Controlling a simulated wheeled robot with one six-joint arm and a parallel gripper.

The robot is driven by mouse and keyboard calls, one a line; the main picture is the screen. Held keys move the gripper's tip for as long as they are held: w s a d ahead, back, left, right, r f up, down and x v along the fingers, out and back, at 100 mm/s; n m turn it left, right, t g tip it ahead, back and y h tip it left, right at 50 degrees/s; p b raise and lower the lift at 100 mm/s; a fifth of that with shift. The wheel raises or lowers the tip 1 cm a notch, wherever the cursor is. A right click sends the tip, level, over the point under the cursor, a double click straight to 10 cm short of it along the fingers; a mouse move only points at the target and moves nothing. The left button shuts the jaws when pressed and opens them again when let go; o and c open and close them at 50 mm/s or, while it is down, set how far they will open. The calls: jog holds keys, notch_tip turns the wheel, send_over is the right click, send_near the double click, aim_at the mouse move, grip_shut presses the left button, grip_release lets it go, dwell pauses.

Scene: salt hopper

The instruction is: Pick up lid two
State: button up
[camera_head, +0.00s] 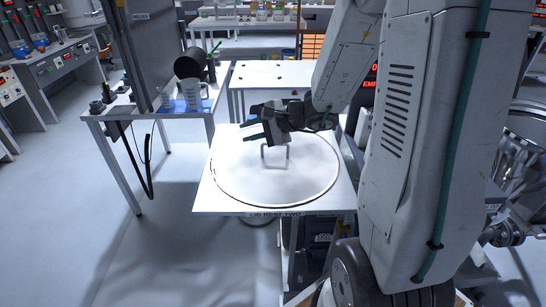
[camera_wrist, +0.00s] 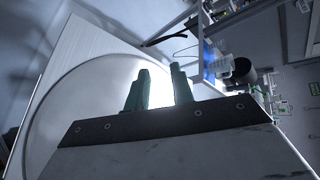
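Lid two looks to be the wide, round white lid (camera_head: 240,178) lying flat on a white square stand (camera_head: 204,198), whose front edge reads "LID REST TWO". A thin grey handle (camera_head: 263,156) stands up near the lid's middle. My gripper (camera_head: 248,131) is above the far part of the lid, just behind and above the handle, with its fingers pointing left. In the wrist view the two green fingers of my gripper (camera_wrist: 161,76) are apart with nothing between them. The lid (camera_wrist: 65,112) fills the left there, and the handle cannot be made out.
A side table (camera_head: 140,108) with a clear jug (camera_head: 190,94) and a dark cylinder (camera_head: 191,64) stands behind left. A white table (camera_head: 270,75) stands behind the lid. My arm fills the right side. The floor (camera_head: 165,240) at front left is clear.

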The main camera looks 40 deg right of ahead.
aim_at(272, 155)
jog(key=d+f+m+h, duration=0.2)
jog(key=d+f, duration=0.1)
jog(key=d, duration=0.1)
jog(key=w+d+f+m+t+h, duration=0.1)
jog(key=d+f+m, duration=0.2)
jog(key=d+f, duration=0.1)
jog(key=d+f+m+h, duration=0.2)
jog(key=d+f, duration=0.1)
jog(key=d, duration=0.2)
jog(key=shift+w+d+f+m+h, duration=0.1)
jog(key=shift+w+f+m+h, duration=0.05)
jog(key=shift+w+m+h, duration=0.2)
jog(key=x, duration=0.7)
jog(key=shift+d+f, duration=0.1)
jog(key=shift+w, duration=0.2)
grip_shut()
